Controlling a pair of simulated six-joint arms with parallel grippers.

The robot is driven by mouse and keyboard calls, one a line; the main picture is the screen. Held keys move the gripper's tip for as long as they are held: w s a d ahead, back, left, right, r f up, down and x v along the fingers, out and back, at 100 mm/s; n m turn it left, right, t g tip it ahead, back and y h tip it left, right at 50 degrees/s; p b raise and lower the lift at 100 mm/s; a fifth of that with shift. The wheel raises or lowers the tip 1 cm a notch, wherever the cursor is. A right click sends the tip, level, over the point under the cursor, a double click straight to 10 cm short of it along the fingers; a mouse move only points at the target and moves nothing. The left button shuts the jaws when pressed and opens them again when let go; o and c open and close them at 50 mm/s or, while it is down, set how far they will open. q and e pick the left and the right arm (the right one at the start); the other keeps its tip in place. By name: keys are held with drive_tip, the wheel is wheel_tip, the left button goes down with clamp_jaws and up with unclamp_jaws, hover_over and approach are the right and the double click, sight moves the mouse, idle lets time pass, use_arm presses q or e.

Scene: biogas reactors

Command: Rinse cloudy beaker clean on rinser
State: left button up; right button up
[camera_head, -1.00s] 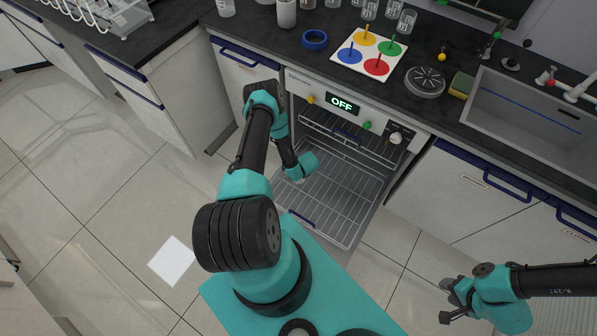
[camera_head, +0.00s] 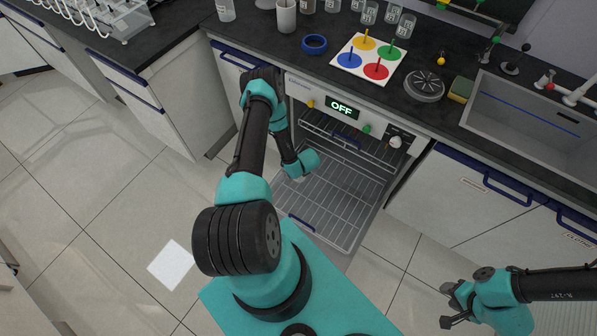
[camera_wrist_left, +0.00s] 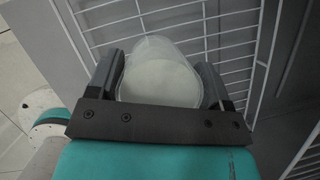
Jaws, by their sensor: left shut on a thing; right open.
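In the left wrist view, a cloudy whitish beaker (camera_wrist_left: 160,88) sits between the two dark fingers of my left gripper (camera_wrist_left: 161,64), which is shut on it. Wire rack bars lie beyond it. In the head view, my left wrist is over the open appliance, and its fingers and the beaker are hidden by the arm. The rinser (camera_head: 425,84), a round metal disc with a spoked top, stands on the dark counter left of the sink, well away from the left gripper. My right gripper (camera_head: 447,305) is open and empty at lower right, above the floor.
The open appliance has wire racks (camera_head: 345,205) and an "OFF" display (camera_head: 342,107). On the counter stand a four-colour board (camera_head: 368,60), a blue ring (camera_head: 314,43), a yellow-green sponge (camera_head: 461,89), the sink (camera_head: 520,115) and several glass vessels at the back.

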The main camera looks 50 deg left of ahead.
use_arm(q)
drive_tip(key=shift+r, duration=3.25)
